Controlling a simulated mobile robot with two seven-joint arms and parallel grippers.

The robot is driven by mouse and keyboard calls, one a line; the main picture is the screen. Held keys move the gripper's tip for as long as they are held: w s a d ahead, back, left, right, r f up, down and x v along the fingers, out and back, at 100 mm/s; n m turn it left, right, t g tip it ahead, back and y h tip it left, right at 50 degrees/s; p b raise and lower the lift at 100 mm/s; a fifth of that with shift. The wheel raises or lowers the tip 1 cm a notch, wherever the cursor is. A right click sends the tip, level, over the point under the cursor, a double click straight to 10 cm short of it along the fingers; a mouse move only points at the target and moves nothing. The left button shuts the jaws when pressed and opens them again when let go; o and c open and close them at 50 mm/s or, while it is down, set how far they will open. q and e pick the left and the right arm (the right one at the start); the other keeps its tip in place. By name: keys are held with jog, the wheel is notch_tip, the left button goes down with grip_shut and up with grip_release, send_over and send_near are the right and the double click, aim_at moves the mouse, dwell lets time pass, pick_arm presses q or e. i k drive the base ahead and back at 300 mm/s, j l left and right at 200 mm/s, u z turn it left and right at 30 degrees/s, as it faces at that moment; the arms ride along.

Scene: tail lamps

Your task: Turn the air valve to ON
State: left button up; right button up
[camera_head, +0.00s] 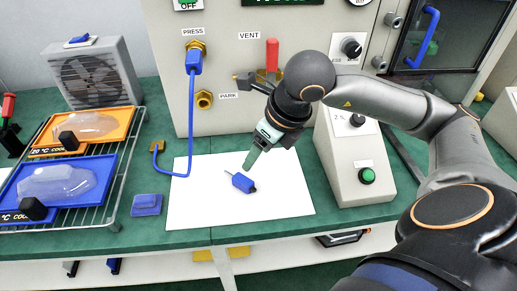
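A valve with a red lever (272,54) and a brass body is on the front of the grey cabinet (222,130), just right of the VENT label (249,35). The lever points up. I cannot tell which position is ON; part of the valve is hidden behind my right arm. My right gripper (250,162) points down over the white sheet, below the valve and apart from it. Its fingers show edge-on, so I cannot tell whether they are open. My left gripper is not in view.
A small blue tool (242,182) lies on the white sheet (200,210) near the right gripper. A blue hose (191,120) hangs from the PRESS port. A grey control box (352,165) stands at right. A rack with orange (115,125) and blue trays (95,210) stands at left.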

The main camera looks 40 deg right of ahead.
aim_at(273, 44)
jog(key=z, duration=1.3)
